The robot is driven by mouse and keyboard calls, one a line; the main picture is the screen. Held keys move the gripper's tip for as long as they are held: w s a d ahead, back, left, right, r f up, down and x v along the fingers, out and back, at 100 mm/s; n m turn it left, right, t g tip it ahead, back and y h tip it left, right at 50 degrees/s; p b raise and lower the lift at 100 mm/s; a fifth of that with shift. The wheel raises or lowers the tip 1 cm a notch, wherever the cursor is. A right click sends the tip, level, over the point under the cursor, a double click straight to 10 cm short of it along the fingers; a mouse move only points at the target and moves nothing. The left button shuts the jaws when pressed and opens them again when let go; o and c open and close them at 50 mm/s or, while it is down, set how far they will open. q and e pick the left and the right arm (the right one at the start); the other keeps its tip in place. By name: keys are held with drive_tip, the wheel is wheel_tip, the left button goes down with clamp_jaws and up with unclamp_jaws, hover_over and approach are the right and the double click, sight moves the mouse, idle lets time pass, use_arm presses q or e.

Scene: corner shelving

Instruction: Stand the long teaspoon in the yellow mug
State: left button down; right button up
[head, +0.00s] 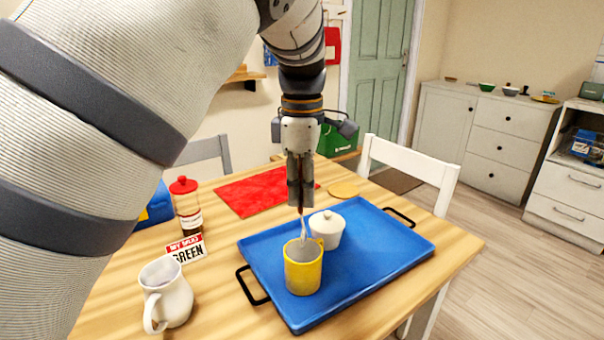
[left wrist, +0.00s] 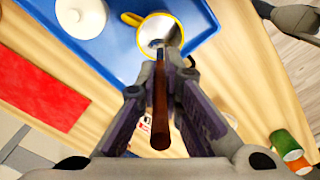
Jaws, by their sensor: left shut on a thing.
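The yellow mug (head: 303,272) stands upright on the blue tray, near its front left part. In the left wrist view the mug (left wrist: 187,20) shows its pale inside and yellow rim from above. My left gripper (head: 301,203) points down above the mug and is shut on the long teaspoon (head: 302,222). In the left wrist view the brown spoon handle (left wrist: 160,115) lies between the fingers (left wrist: 160,85). The spoon's metal end points down into the mug opening; how deep it is, I cannot tell.
A white lidded bowl (head: 327,229) stands close behind the mug on the blue tray (head: 385,245). A red mat (head: 255,192) lies behind. The tray's right part is clear.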

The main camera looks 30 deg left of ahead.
sight(302, 228)
use_arm(q)
drive_tip(key=shift+f, duration=2.9)
drive_tip(key=c, duration=1.7)
unclamp_jaws()
drive_tip(key=shift+o, duration=0.2)
wheel_tip(302, 228, up, 12)
drive_tip(key=shift+r, duration=0.1)
